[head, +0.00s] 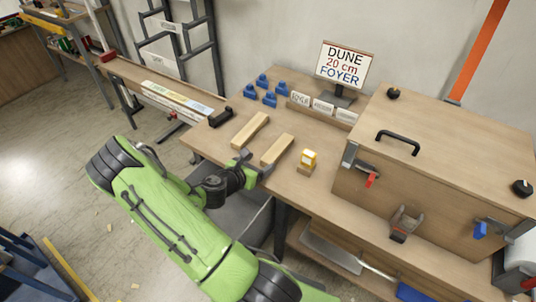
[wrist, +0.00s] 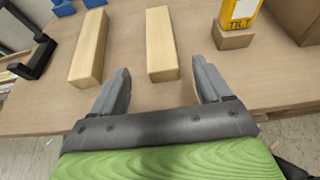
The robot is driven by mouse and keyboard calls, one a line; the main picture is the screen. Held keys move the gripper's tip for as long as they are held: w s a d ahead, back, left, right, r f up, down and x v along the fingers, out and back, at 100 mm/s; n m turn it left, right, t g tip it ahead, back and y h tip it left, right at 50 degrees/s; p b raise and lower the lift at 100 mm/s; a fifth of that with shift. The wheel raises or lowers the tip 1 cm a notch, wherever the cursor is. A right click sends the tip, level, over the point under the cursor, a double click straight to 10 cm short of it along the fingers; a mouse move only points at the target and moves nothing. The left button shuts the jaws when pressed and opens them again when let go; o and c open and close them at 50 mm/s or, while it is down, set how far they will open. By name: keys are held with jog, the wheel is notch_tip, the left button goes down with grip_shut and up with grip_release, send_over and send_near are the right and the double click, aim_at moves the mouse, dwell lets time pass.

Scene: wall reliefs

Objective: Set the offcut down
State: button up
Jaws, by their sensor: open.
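Two pale wooden offcuts lie flat and roughly parallel on the workbench (head: 218,140). The left offcut (head: 250,131) also shows in the wrist view (wrist: 88,48). The right offcut (head: 277,150) shows in the wrist view (wrist: 161,42) straight ahead of my gripper. My gripper (head: 257,164) is open at the bench's front edge. In the wrist view its fingertips (wrist: 162,66) stand either side of the right offcut's near end, with a gap on both sides. Nothing is held. I cannot tell how high the fingers are above the bench top.
A yellow tilt indicator (head: 309,156) stands on a small wooden block (head: 305,169) right of the offcuts. Several blue pieces (head: 269,98), a sign (head: 345,65) and label cards (head: 322,106) are behind. A large wooden box (head: 440,150) fills the right.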

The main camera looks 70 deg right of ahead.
jog(key=w+a+r+m+t+y, duration=0.1)
jog(key=a+r+m+t+y, duration=0.1)
jog(key=a+r+m, duration=0.3)
jog(key=w+a+r+m+t+y, duration=0.1)
jog(key=a+r+m+y, duration=0.4)
jog(key=a, duration=0.9)
jog(key=w+a+r+m+t+y, duration=0.2)
jog(key=a+r+m+y, duration=0.2)
jog(key=a+r, duration=0.3)
jog(key=a+m, duration=0.1)
jog(key=a, duration=0.2)
jog(key=shift+t, duration=0.4)
jog(key=s+a+r, duration=0.1)
jog(key=s+a, duration=0.1)
jog(key=s+a+r+t+y, duration=0.1)
jog(key=s+a+r, duration=0.1)
jog(key=a, duration=0.1)
jog(key=s+a+r+m+y, duration=0.1)
jog(key=s+a+r, duration=0.1)
jog(key=s+a, duration=0.1)
jog(key=shift+r+t, duration=0.2)
jog(key=shift+t, duration=0.2)
